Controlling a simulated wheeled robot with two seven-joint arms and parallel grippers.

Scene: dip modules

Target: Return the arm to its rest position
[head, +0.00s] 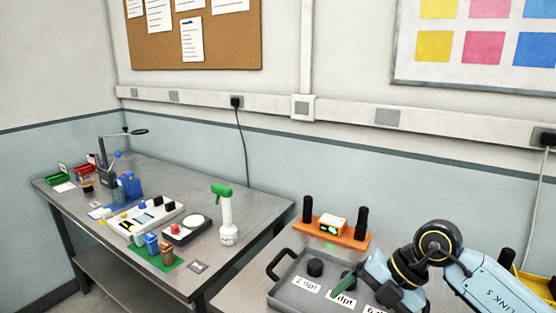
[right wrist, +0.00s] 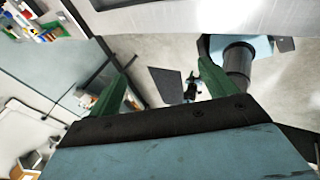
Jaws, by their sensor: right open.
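My right arm (head: 500,280) comes in from the lower right in the head view, bent at a dark joint with a yellow ring. My right gripper (head: 346,284) shows one green finger over the grey tray, near the middle label; its height above the tray is hard to judge. In the right wrist view my right gripper (right wrist: 160,78) has its two green fingers wide apart, with nothing held between them. My left gripper is not in view.
The grey tray (head: 284,290) has a black handle, dark round modules and dpt labels. Behind it stands an orange stand (head: 318,228) with two black posts. A steel bench (head: 250,225) at left holds a spray bottle (head: 227,215) and several small items.

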